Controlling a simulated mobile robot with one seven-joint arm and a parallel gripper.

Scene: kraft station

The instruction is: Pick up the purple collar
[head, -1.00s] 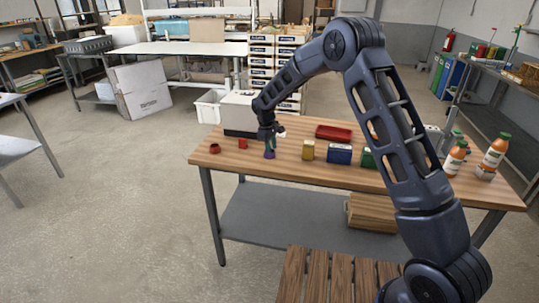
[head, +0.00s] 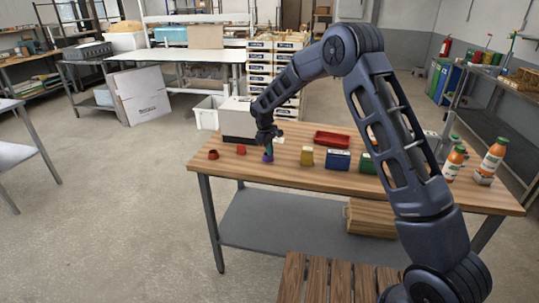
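The purple collar (head: 268,159) is small and stands on the wooden table (head: 400,192), left of centre near the front edge. My gripper (head: 268,151) points down at it from directly above. The fingertips are at or just above the collar's top. At this size I cannot tell whether they touch it, or whether they are open or shut. A teal-green patch shows between the gripper and the collar; I cannot tell what it is.
A red collar (head: 213,155) and a small red piece (head: 241,149) are to the left. Orange bottles (head: 490,161) stand at the far right. A white-and-dark box (head: 238,121) is behind.

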